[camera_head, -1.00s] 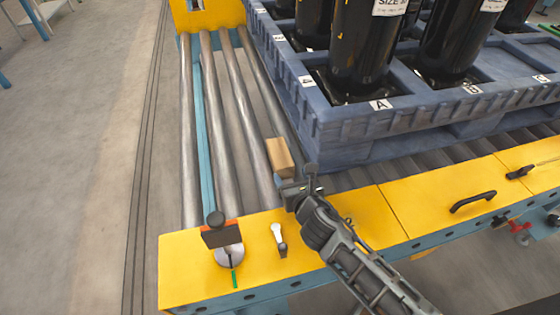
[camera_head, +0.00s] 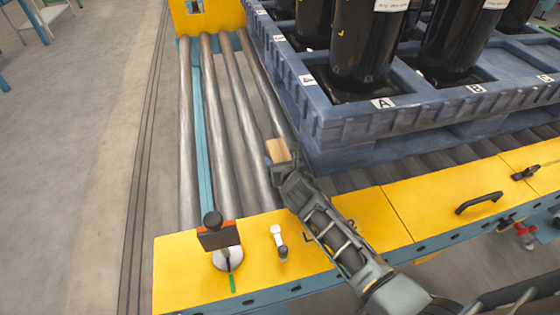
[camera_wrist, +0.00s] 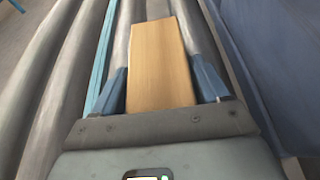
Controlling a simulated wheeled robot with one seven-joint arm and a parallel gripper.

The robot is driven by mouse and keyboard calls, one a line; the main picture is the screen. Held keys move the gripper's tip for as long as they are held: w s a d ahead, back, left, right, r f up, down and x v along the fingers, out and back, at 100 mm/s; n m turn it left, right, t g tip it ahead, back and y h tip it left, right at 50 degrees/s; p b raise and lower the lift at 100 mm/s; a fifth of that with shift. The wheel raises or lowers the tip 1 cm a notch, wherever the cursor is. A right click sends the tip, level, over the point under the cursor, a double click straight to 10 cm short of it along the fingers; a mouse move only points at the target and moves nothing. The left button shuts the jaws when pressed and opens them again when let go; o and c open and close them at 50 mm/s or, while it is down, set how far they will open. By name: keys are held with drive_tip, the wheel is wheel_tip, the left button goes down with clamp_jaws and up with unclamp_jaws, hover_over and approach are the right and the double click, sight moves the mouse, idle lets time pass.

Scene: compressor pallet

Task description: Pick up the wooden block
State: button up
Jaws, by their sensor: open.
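The wooden block (camera_head: 279,149) is a light brown block at the rollers beside the blue pallet. In the wrist view the wooden block (camera_wrist: 158,65) lies lengthwise between the two blue fingers of my gripper (camera_wrist: 160,88). The fingers are open, one on each side of it; the left finger looks close to its side, and I cannot tell whether either touches. In the head view my gripper (camera_head: 281,166) covers the block's near end.
The blue pallet (camera_head: 345,120) with black compressors (camera_head: 365,45) stands close on the right. Metal rollers (camera_head: 225,120) run along the left.

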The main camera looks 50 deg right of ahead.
drive_tip(key=shift+w, duration=0.1)
drive_tip(key=c, duration=0.9)
